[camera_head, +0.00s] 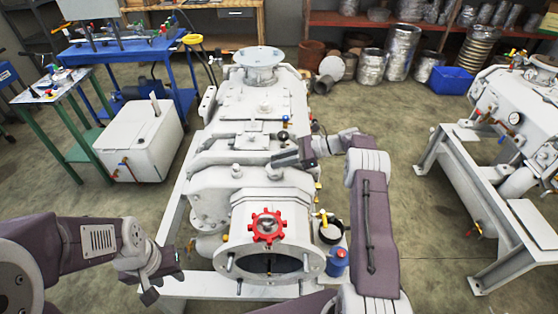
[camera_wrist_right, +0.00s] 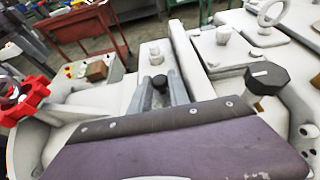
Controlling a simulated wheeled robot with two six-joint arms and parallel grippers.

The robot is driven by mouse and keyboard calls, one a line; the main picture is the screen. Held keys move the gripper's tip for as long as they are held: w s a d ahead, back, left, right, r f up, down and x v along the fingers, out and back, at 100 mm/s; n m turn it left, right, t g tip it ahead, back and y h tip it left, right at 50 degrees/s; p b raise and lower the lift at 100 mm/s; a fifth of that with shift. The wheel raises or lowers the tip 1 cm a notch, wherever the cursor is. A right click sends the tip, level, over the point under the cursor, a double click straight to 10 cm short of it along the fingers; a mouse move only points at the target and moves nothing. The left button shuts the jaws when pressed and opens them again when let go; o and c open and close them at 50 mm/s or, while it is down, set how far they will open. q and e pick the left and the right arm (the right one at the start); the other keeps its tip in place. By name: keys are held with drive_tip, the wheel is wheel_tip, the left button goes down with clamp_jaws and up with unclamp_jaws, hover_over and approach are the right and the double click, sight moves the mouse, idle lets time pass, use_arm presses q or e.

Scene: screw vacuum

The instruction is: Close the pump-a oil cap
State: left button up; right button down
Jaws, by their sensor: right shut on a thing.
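The large pale pump (camera_head: 255,105) stands in the middle of the head view, with a red handwheel (camera_head: 267,227) at its near end. My right gripper (camera_head: 275,160) reaches over its top from the right. In the right wrist view, the right gripper's fingers (camera_wrist_right: 160,92) are on either side of a small black cap (camera_wrist_right: 160,82), gripping it. Its lower part is hidden by the fingers. A larger black faceted knob (camera_wrist_right: 267,77) stands to its right; neither carries a readable label. My left gripper (camera_head: 164,286) appears open and empty, low at the left, apart from the pump.
Bolt heads (camera_wrist_right: 223,35) and a lifting ring (camera_wrist_right: 271,13) rise from the pump top near the right gripper. A blue container (camera_head: 337,262) stands beside the near end. A second machine (camera_head: 515,95) stands at right, with open floor between.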

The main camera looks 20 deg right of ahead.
drive_tip(key=shift+f, duration=0.1)
idle(0.3)
drive_tip(key=c, duration=1.3)
unclamp_jaws()
drive_tip(key=shift+o, duration=0.2)
drive_tip(key=shift+d, duration=0.1)
drive_tip(key=b+v, duration=0.1)
drive_tip(key=v, duration=0.8)
drive_tip(key=shift+w, duration=0.15)
